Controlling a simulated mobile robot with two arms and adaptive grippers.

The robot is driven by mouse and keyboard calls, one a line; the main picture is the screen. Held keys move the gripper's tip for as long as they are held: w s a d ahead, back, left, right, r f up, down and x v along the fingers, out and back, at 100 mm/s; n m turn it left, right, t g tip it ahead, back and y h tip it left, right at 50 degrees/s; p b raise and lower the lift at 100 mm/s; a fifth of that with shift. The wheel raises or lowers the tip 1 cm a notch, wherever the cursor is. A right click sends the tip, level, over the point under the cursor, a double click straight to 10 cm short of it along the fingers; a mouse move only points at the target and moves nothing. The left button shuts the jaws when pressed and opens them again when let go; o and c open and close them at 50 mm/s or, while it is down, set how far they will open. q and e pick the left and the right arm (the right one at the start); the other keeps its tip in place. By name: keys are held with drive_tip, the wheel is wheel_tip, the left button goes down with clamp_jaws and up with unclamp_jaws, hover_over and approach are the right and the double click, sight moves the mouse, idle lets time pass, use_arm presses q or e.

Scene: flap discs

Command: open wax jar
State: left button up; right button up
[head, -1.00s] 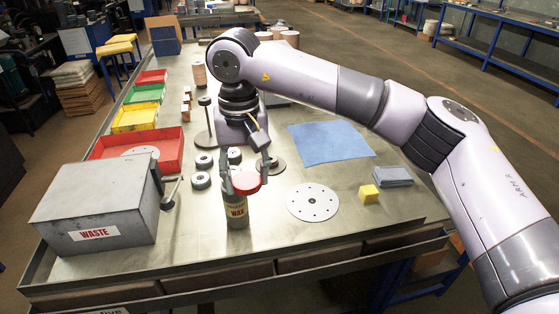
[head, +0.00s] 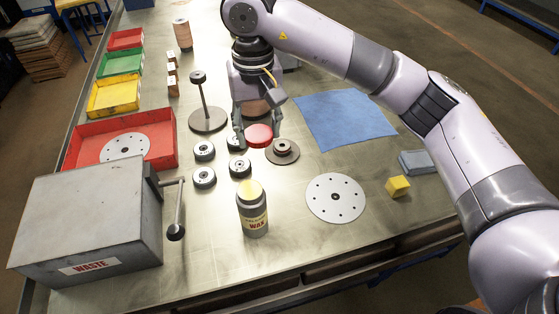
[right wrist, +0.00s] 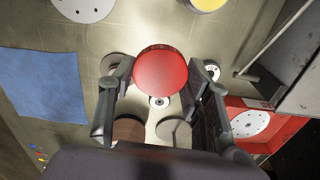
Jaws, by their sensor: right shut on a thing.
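The wax jar (head: 254,214) stands upright on the bench near the front. It is grey with a "WAX" label, and its open top shows pale yellow wax. In the right wrist view the open jar (right wrist: 207,3) is cut off by the top edge. My right gripper (head: 258,134) is shut on the round red lid (head: 260,137), holding it behind the jar and apart from it. In the right wrist view the lid (right wrist: 160,72) sits between the two fingers. My left gripper is in neither current view.
A grey waste box (head: 85,225) with a crank handle (head: 176,232) stands left of the jar. Several small dark wheels (head: 204,151) lie behind it. A perforated disc (head: 336,198) lies to its right, with a blue cloth (head: 345,120) and a yellow block (head: 398,186) beyond.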

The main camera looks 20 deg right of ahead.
wheel_tip(320, 180, down, 19)
drive_tip(key=p, duration=0.4)
drive_tip(key=shift+s+r, duration=0.1)
drive_tip(key=shift+r, duration=0.05)
drive_tip(key=shift+f+b, duration=0.2)
drive_tip(key=shift+b, duration=0.15)
drive_tip(key=o, duration=1.3)
drive_tip(key=shift+r, duration=0.15)
